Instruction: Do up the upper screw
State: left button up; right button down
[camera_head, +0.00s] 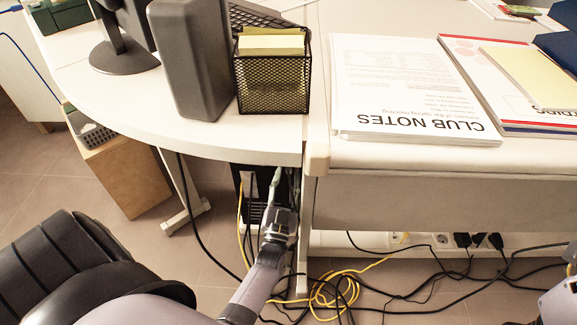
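My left gripper (277,210) reaches under the desk, in front of the black computer tower (250,183). A slim pale green-grey piece (274,183) runs up from between or beside its fingertips toward the tower. I cannot tell whether the gripper holds it or what it is, nor whether the fingers are open or shut. No screw can be made out; the tower's upper part is hidden by the desktop and its right side by the gripper and desk leg. My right gripper is not in view.
The white desk (200,130) overhangs the tower. Its edge carries a speaker (193,60), mesh holder (272,75) and papers (400,85). Yellow and black cables (335,292) lie tangled on the floor. A wooden box (128,175) stands left; some tiled floor between is clear.

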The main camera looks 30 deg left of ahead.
pick_arm(q)
jog(key=shift+w+r, duration=0.1)
jog(key=shift+w, duration=0.05)
jog(key=shift+c, duration=0.6)
grip_shut()
